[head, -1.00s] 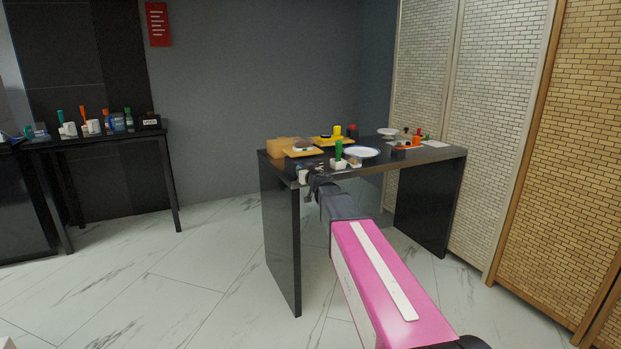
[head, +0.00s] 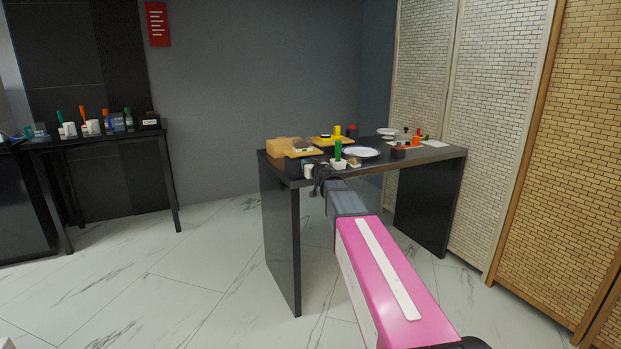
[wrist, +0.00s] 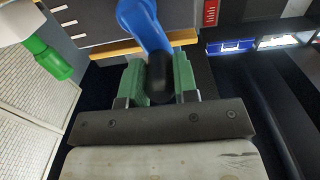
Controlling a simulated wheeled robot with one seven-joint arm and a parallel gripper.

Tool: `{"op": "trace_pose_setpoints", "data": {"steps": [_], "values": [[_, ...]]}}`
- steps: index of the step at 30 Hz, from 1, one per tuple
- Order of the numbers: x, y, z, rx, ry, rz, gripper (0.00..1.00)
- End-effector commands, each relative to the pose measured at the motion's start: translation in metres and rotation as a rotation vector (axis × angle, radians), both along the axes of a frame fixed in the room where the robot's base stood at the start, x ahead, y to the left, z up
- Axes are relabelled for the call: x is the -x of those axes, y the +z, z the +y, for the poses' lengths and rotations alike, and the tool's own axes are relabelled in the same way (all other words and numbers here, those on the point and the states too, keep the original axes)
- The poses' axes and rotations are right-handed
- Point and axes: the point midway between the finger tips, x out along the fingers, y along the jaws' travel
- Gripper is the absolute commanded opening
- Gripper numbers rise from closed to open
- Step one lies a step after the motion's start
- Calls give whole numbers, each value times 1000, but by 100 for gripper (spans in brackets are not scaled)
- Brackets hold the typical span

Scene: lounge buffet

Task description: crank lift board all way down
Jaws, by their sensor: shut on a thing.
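A blue crank arm (wrist: 145,20) with a black knob (wrist: 158,88) shows in the wrist view. My gripper (wrist: 159,82) has its green fingertips on either side of the knob and is shut on it. In the head view my gripper (head: 318,180) is at the front left edge of the black table (head: 420,157), and the crank is hidden or too small to tell. A yellow-brown board (head: 304,153) with something on it lies just behind my gripper. A wooden edge (wrist: 186,37) passes behind the crank in the wrist view; I cannot tell the lift board's height.
A green bottle-like thing (wrist: 50,58) is at the left in the wrist view. A white plate (head: 361,152), a wooden box (head: 284,148) and small condiments share the tabletop. A side table (head: 100,139) stands left, folding screens (head: 500,120) right. Floor between the tables is clear.

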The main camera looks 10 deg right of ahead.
Motion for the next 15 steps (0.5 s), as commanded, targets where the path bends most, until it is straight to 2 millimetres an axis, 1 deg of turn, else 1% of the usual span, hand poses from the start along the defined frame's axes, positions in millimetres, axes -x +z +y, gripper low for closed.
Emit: {"op": "trace_pose_setpoints", "data": {"steps": [5, 15], "values": [[0, -1, -2, 1, -2, 1, 1], [-7, -2, -25, 3, -1, 1, 1]]}}
